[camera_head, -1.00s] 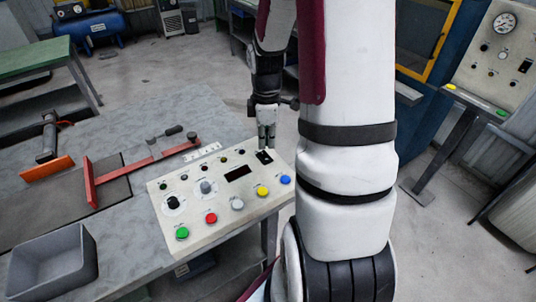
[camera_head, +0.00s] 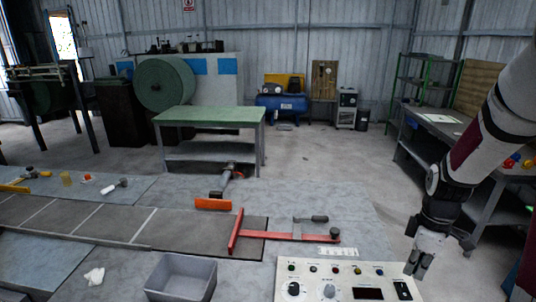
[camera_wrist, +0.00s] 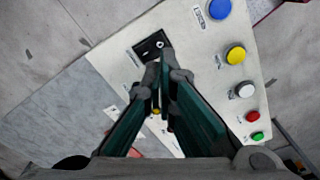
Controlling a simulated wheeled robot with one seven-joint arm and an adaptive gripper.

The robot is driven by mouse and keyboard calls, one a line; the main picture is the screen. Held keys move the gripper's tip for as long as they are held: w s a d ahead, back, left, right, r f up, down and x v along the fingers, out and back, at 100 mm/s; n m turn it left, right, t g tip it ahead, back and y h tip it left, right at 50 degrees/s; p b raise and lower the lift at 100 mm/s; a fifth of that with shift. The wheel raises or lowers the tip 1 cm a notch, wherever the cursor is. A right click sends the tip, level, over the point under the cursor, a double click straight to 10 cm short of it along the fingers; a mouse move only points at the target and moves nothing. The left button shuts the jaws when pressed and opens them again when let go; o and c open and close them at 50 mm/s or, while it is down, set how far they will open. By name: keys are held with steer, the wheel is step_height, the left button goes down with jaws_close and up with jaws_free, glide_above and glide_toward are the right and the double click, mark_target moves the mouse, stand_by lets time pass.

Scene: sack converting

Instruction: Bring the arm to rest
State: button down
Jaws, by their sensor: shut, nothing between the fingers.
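My gripper (camera_head: 418,263) is at the right end of the control panel (camera_head: 345,270) in the head view, fingers pointing down. In the wrist view my gripper (camera_wrist: 164,68) has its fingers together, with nothing seen between them. Its tips appear over or near a black rocker switch (camera_wrist: 152,46) on the panel; I cannot tell whether they touch it. Blue (camera_wrist: 219,9), yellow (camera_wrist: 235,54), white (camera_wrist: 245,90), red (camera_wrist: 252,116) and green (camera_wrist: 257,136) buttons lie to the right of the fingers. My arm comes in from the right in the head view.
A green-topped table (camera_head: 210,116) stands behind. A bench (camera_head: 455,130) is at right. Open floor (camera_head: 325,165) lies between them.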

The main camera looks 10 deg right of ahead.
steer(key=w+a+r+m+t+h+b, duration=0.15)
steer(key=a+r+m, duration=0.25)
steer(key=a+r, duration=0.8)
steer(key=s+a+r+m+t+y+b, duration=0.1)
steer(key=s+a+r+m+t+b, duration=0.1)
steer(key=s+a+r+m+t, duration=0.2)
steer(key=s+a+r+m, duration=0.1)
steer(key=s+a+r, duration=0.2)
steer(key=s+a, duration=0.2)
steer(key=shift+a+r, duration=0.2)
steer(key=shift+a, duration=0.75)
